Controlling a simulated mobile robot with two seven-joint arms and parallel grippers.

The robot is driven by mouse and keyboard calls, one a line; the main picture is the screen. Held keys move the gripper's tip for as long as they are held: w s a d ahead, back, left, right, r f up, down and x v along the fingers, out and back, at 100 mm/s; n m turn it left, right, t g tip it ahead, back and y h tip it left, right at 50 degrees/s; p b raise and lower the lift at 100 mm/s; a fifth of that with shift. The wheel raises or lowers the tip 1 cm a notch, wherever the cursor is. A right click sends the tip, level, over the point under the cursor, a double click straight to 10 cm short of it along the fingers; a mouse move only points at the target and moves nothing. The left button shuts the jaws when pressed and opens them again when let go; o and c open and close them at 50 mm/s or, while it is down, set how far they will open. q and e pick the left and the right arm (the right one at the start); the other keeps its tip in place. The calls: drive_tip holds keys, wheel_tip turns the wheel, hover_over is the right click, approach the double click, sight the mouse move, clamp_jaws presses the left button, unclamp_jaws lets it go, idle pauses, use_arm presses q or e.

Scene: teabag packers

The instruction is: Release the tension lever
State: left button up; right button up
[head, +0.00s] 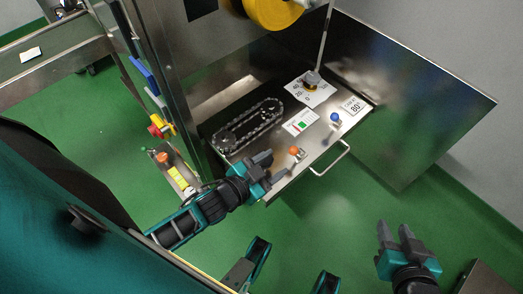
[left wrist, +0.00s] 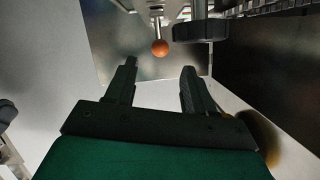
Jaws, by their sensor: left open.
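A lever with an orange ball knob (head: 294,151) stands at the front of the open machine's metal shelf. A second lever with a blue knob (head: 335,117) stands further right; no readable label tells which is the tension lever. My left gripper (head: 269,167) is open and empty, just left of the orange knob. In the left wrist view the orange knob (left wrist: 160,47) hangs on a metal rod beyond the spread fingertips (left wrist: 158,72), apart from them. My right gripper (head: 394,229) is open and empty over the green floor, at lower right.
A chain loop on sprockets (head: 248,126) lies on the shelf left of the levers. A card with green and red marks (head: 300,122), a dial (head: 311,79) and an 80° card (head: 354,105) are behind. A bar handle (head: 332,160) juts from the front edge. An open metal door (head: 415,115) stands right.

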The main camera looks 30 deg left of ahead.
use_arm(q)
drive_tip(key=shift+p+v, duration=0.3)
drive_tip(key=shift+v, duration=1.7)
use_arm(e)
drive_tip(key=shift+d+r, duration=0.1)
drive_tip(key=shift+r, duration=0.35)
use_arm(q)
drive_tip(key=shift+r, duration=0.15)
use_arm(e)
drive_tip(key=shift+r, duration=0.1)
use_arm(q)
wheel_tip(320, 180, up, 12)
drive_tip(key=s+a+n+g+y+p, duration=0.1)
drive_tip(key=s+n+g+y+p, duration=0.1)
drive_tip(key=p, duration=0.9)
drive_tip(key=shift+s+n+g, duration=0.35)
drive_tip(key=shift+n+g, duration=0.15)
drive_tip(key=shift+n, duration=0.6)
use_arm(e)
wheel_tip(320, 180, up, 7)
drive_tip(key=s+d+h, duration=0.1)
drive_tip(key=d, duration=0.1)
drive_tip(key=shift+s+d, duration=0.25)
drive_tip(key=shift+d, duration=0.15)
use_arm(q)
drive_tip(key=shift+a, duration=0.1)
drive_tip(key=shift+a, duration=0.1)
use_arm(e)
drive_tip(key=shift+a, duration=0.15)
